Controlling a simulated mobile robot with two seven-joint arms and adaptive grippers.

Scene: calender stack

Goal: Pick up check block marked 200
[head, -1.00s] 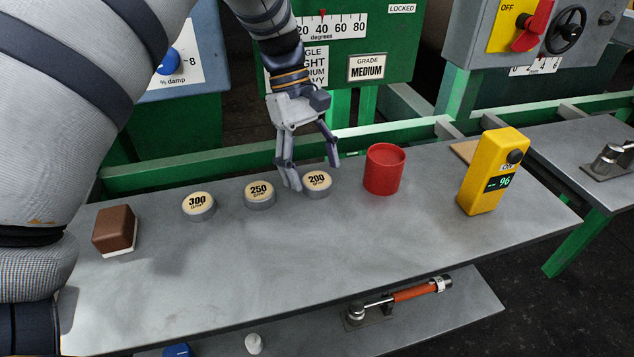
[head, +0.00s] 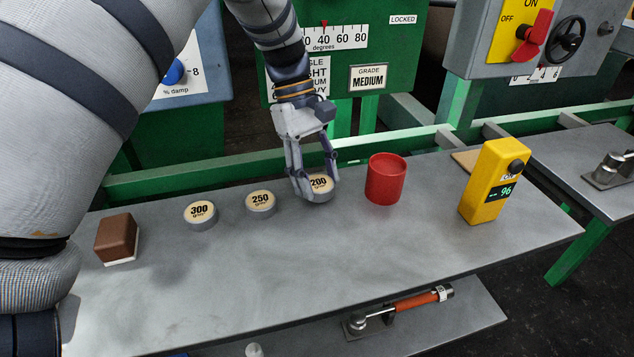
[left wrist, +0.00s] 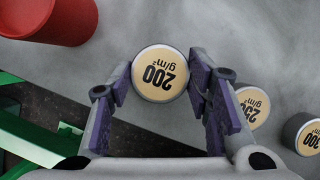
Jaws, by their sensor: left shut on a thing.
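The check block marked 200 (head: 319,186) is a short grey cylinder with a cream label on top. It is at the back edge of the grey bench, left of the red cup. My left gripper (head: 316,194) is shut on it, one finger on each side. In the left wrist view the 200 block (left wrist: 160,73) sits between the purple finger pads. The blocks marked 250 (head: 260,202) and 300 (head: 200,213) stand to its left on the bench. I cannot tell whether the 200 block touches the bench. My right gripper is not in view.
A red cup (head: 386,179) stands close to the right of the block. A yellow meter reading 96 (head: 494,182) stands farther right. A brown block with a white base (head: 116,239) is at the left. The bench front (head: 260,280) is clear. A green rail (head: 220,171) runs behind.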

